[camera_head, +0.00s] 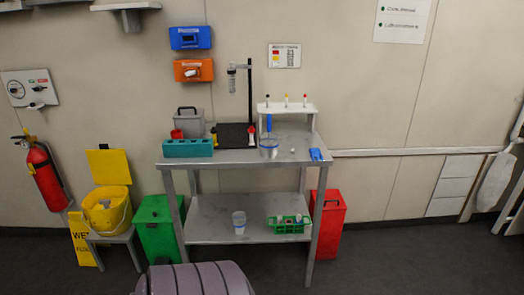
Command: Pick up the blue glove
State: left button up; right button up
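A small flat blue item that looks like the blue glove (316,155) lies on the top of the metal table (228,157), near its right front corner. It is small in the view, so its exact shape is hard to tell. Neither of my grippers is in view, and nothing covers the item.
A clear beaker (268,147), a white rack (286,108), a stand (250,95) and a teal block (188,148) are on the table. A green bin (157,228) and a red bin (328,222) flank it. The floor to the right is clear.

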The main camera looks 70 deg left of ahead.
aim_at(314, 152)
jog(key=u, duration=1.8)
jog(key=i+l, duration=0.15)
jog(key=i+j+u, duration=0.05)
